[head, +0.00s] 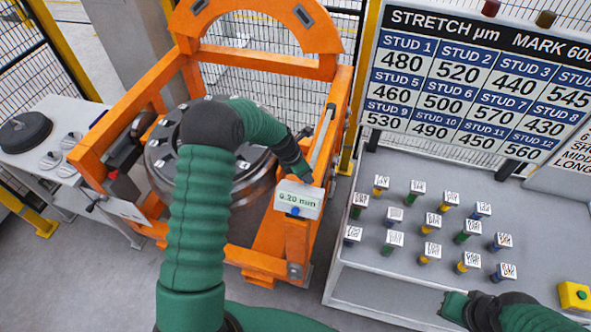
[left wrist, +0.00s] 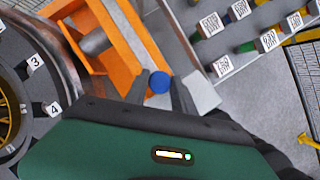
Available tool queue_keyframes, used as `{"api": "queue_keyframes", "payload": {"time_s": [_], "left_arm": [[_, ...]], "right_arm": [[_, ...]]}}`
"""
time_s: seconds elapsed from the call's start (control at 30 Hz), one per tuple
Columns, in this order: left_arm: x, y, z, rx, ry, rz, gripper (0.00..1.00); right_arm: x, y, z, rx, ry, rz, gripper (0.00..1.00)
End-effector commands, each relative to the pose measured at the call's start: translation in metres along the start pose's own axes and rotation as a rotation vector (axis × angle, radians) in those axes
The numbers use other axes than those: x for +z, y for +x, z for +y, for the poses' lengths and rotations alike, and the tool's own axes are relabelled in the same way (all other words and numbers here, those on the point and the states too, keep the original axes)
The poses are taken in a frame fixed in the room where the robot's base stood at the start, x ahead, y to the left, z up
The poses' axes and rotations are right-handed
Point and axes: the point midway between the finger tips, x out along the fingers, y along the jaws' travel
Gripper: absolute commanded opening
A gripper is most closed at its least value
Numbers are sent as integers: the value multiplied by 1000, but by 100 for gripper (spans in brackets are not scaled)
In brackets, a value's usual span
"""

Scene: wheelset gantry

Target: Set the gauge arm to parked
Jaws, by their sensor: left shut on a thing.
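The gauge has a white display box (head: 298,198) reading 0.20 mm, with a blue knob (head: 295,212) at its lower edge, in front of the orange frame's right post. A slim grey rod (head: 322,135), perhaps the gauge arm, slants up along the frame's right side above it. In the left wrist view, the two dark fingers of my left gripper (left wrist: 160,84) are closed around the blue knob (left wrist: 160,82). In the head view the fingertips are hidden by the display box. My right arm's end (head: 455,305) shows at the lower right; its fingers cannot be made out.
The orange gantry frame (head: 112,125) surrounds a round grey wheel hub with numbered studs. A grey table (head: 375,285) on the right holds several labelled pegs and a yellow button box (head: 574,296). A stretch-value board (head: 480,80) stands behind it. A white side bench (head: 60,115) is left.

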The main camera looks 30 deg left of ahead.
Motion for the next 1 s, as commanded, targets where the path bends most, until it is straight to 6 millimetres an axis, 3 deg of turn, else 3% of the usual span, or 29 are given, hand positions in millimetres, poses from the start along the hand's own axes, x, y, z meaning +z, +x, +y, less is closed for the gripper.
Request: {"api": "queue_keyframes", "payload": {"time_s": [0.03, 0.23, 0.27, 0.4, 0.77, 0.87, 1.0], "left_arm": [[12, -3, -1, 4, 4, -19, 0], [12, -3, -2, 2, 5, -19, 0], [12, -3, -2, 3, 5, -19, 34], [10, -2, -3, 1, 5, -14, 51], [4, -5, -1, -3, 4, -9, 51], [4, -20, -1, -1, 4, -10, 51], [5, -58, -2, 3, 5, -12, 51]], "right_arm": [[0, -1, 0, 0, 0, 0, 0], [0, -1, 0, 0, 0, 0, 0], [0, -1, 0, 0, 0, 0, 0], [0, 0, 0, 0, 0, 0, 0], [1, 3, 0, 0, 0, 0, 0], [2, 11, 0, 0, 0, 0, 0], [6, 24, 0, 0, 0, 0, 0]]}}
